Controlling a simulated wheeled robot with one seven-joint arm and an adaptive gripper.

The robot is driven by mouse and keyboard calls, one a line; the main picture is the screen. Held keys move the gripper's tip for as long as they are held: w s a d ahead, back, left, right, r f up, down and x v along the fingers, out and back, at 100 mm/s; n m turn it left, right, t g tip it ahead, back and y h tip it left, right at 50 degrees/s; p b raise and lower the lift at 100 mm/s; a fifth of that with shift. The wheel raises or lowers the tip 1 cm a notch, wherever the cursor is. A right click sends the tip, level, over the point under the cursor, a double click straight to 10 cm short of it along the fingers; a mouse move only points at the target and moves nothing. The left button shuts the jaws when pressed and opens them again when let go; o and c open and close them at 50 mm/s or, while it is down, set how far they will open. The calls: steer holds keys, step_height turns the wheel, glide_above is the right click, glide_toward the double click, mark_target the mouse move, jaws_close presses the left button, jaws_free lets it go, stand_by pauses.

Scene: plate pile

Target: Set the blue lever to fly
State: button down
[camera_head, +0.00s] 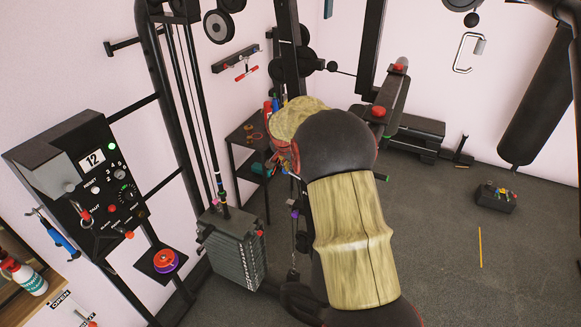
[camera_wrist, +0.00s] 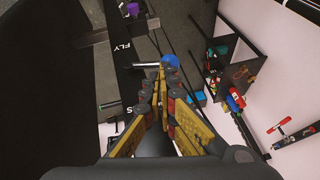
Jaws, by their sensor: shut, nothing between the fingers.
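The blue lever shows in the wrist view as a round blue knob (camera_wrist: 172,61) on a short silver rod, beside a black panel (camera_wrist: 130,75). The panel carries the word FLY near the picture's top and part of another label lower down. My gripper (camera_wrist: 160,75) is shut, with its fingertips close to the rod and knob. I cannot tell whether they touch. The fingers hide part of the knob's surroundings. In the head view my arm covers this area, and I cannot make out the lever there.
A purple knob (camera_wrist: 132,9) sits near the panel's top. A dark shelf (camera_head: 250,145) with small items stands beside the arm. A weight stack (camera_head: 235,250) and a control box (camera_head: 85,185) are at left. Open floor lies at right, with a small dark box (camera_head: 495,197).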

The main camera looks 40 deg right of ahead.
steer(key=shift+w+a+f, duration=0.1)
steer(key=shift+w+f, duration=0.05)
steer(key=shift+w, duration=0.05)
steer(key=shift+w+a+f+n+g+h+b, duration=0.25)
steer(key=shift+w+f+g+b, duration=0.25)
steer(key=shift+g+b, duration=0.25)
steer(key=shift+w+a+f+n+g+h+b, duration=0.2)
steer(key=shift+w+f+g+h+b, duration=0.2)
steer(key=shift+g+b, duration=0.35)
step_height(320, 180, down, 7)
steer(key=w+n+g+h+b, duration=0.1)
steer(key=w+g+h+b, duration=0.1)
steer(key=g, duration=0.4)
steer(key=shift+w+a+n+h+b, duration=0.25)
steer(key=shift+a+n+h+b, duration=0.15)
steer(key=shift+b, duration=0.95)
steer(key=shift+r, duration=0.1)
